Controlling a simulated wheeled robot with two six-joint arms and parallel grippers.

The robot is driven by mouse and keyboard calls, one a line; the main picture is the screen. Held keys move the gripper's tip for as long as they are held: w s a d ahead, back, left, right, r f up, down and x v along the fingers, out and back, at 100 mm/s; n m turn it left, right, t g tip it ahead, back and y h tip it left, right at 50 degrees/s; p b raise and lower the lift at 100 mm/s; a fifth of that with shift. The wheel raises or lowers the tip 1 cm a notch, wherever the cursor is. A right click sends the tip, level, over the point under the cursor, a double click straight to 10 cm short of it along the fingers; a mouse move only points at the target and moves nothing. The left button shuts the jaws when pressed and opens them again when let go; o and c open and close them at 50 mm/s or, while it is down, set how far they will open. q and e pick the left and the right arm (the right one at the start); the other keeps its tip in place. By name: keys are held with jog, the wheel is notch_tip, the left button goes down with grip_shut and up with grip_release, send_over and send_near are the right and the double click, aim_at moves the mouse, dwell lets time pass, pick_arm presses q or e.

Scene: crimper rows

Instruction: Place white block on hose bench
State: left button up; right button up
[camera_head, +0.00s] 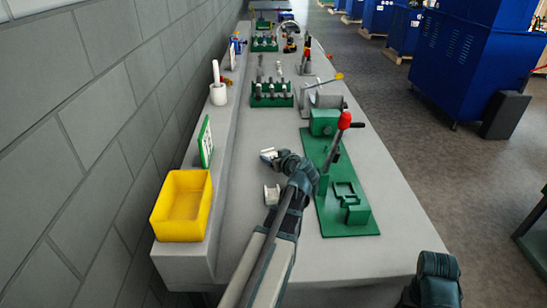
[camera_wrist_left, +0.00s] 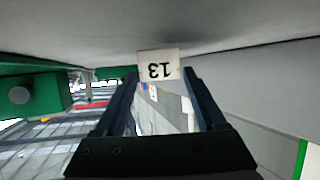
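A white block (camera_head: 267,154) sits on the long grey bench (camera_head: 240,235), left of the green crimper fixture. My left gripper (camera_head: 272,156) reaches it low over the bench top. In the left wrist view, a white block marked 13 (camera_wrist_left: 159,64) shows upside down between the tips of my left gripper (camera_wrist_left: 160,75). The fingers stand apart on either side of it, with no clear grip seen. A second white piece (camera_head: 271,194) with a notched top stands nearer on the bench. My right gripper's fingers are not seen; only a dark part of my right arm shows at bottom right.
The green crimper (camera_head: 340,185) with a red-knobbed lever stands close right of my left gripper. A yellow bin (camera_head: 182,205) and a green-edged sign (camera_head: 205,141) stand on the left ledge. Farther back is a green rack (camera_head: 272,100).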

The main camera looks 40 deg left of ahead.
pick_arm(q)
jog(key=shift+o, duration=1.2)
jog(key=shift+r, duration=0.15)
jog(key=p+v, duration=0.4)
jog(key=v, duration=0.7)
jog(key=shift+s+p, duration=0.1)
jog(key=shift+p, duration=0.2)
jog(key=shift+s+d+r, duration=0.15)
jog(key=shift+s+d, duration=0.05)
jog(key=shift+d, duration=0.2)
